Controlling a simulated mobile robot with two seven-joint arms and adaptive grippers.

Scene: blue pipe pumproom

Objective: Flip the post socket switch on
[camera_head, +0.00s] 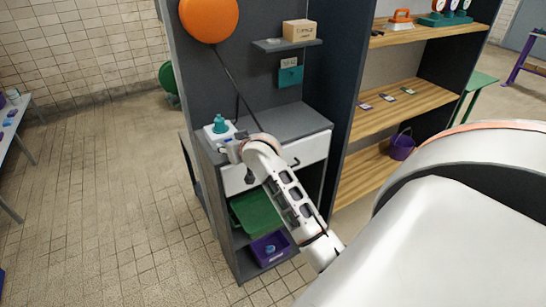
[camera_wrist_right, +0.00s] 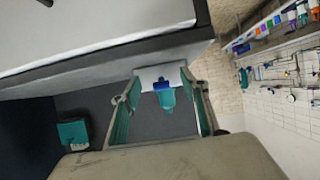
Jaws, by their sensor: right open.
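A small white box with a teal post-shaped part (camera_head: 220,125) stands on the left end of the grey counter. It looks like the post socket switch, but its on or off position is too small to tell. In the right wrist view a white plate with blue and teal parts (camera_wrist_right: 165,94) shows between my fingers, apparently the same thing. My right gripper (camera_head: 233,151) is just in front of the white box, at the counter's left front edge. In the wrist view its two teal-padded fingers (camera_wrist_right: 160,78) are apart with nothing held. My left gripper is not in view.
The counter (camera_head: 290,122) has a white drawer front, with a green bin (camera_head: 255,212) and purple bin (camera_head: 268,250) below. A small shelf holds a cardboard box (camera_head: 299,31). A teal wall plate (camera_head: 290,76) hangs beneath it. Wooden shelves (camera_head: 400,108) stand right; floor at left is clear.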

